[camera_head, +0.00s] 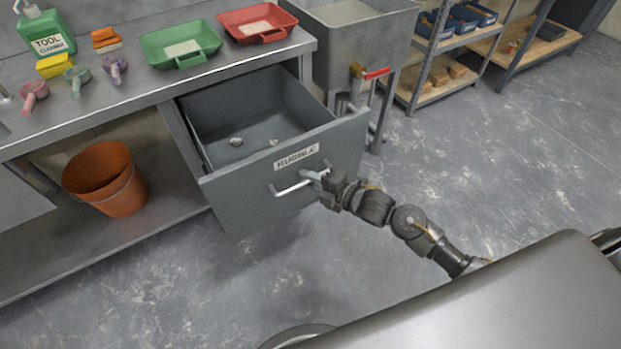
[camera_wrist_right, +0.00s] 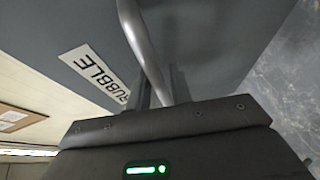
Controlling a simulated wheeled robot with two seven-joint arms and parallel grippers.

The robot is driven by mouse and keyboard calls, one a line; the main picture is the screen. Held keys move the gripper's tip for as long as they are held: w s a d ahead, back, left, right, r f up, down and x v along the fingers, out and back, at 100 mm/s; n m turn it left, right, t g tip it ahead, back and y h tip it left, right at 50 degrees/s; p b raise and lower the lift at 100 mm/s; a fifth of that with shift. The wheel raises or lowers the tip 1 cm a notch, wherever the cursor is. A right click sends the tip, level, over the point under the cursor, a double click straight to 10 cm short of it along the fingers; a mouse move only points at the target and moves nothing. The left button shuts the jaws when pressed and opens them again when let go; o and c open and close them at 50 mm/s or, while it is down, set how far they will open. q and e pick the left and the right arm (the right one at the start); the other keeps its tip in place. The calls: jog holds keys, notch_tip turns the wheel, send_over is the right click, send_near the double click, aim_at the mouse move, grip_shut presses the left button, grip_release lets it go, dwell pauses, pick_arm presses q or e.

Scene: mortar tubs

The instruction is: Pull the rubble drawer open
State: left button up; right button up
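The grey rubble drawer (camera_head: 225,192) stands well out from under the metal workbench, and its inside shows. A label reading RUBBLE (camera_head: 297,156) is on its front, above a silver bar handle (camera_head: 289,188). A few small pale rubble pieces (camera_head: 237,141) lie on the drawer floor. My right gripper (camera_head: 328,180) is at the right part of the handle. In the right wrist view the handle (camera_wrist_right: 146,52) runs down between the fingers (camera_wrist_right: 164,92), which look closed around it; the grip itself is partly hidden. My left gripper is in neither view.
The workbench (camera_head: 150,92) carries a green tray (camera_head: 180,38), a red tray (camera_head: 285,18), scoops, sponges and a tool cleaner bottle (camera_head: 45,30). An orange bucket (camera_head: 108,180) stands on the lower shelf. A sink with a red-handled valve (camera_head: 376,73) is right of the drawer. The floor ahead is clear.

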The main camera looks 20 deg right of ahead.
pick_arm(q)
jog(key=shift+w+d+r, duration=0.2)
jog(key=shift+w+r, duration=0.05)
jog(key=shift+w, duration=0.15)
pick_arm(e)
jog(key=v, duration=1.1)
jog(key=shift+w, duration=0.1)
